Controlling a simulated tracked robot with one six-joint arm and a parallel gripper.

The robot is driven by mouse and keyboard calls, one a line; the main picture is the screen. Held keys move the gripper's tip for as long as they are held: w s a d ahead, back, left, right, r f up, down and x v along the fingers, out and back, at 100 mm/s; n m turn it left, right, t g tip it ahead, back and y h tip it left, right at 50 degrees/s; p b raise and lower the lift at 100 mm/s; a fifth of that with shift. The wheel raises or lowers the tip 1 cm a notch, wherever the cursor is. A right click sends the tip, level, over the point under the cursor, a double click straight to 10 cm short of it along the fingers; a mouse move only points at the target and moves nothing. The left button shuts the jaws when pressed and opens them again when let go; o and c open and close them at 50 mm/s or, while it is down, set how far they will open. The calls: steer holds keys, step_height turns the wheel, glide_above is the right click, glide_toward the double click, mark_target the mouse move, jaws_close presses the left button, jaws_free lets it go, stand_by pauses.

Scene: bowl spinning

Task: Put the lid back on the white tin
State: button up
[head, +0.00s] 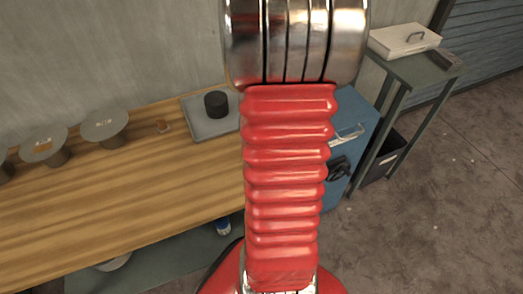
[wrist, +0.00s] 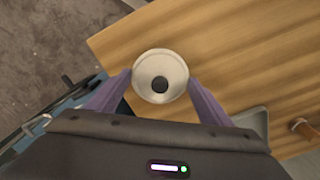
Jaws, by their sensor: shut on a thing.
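My gripper (wrist: 160,79) has two purple fingers, shut on a round white lid (wrist: 145,68) with a dark knob in its middle. The fingers press on the left and right sides of its rim. Whether anything is under the lid cannot be told. I cannot make out the white tin in either view. In the head view my red arm hides the gripper and the right end of the table.
A wooden table (head: 110,200) runs along the wall. On it are round-topped stands (head: 105,124), a small brown thing (head: 162,126) and a grey tray (head: 192,123) with a black cylinder (head: 215,104). Right are a blue cabinet (head: 352,133) and a green stand (head: 420,70) with a white box (head: 404,39).

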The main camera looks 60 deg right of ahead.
steer(key=o, duration=1.1)
steer(key=shift+o, duration=0.6)
steer(key=shift+r, duration=0.2)
steer(key=shift+s+r, duration=0.1)
steer(key=shift+r, duration=3.25)
steer(key=shift+c, duration=0.4)
jaws_close()
steer(key=shift+f, duration=2.1)
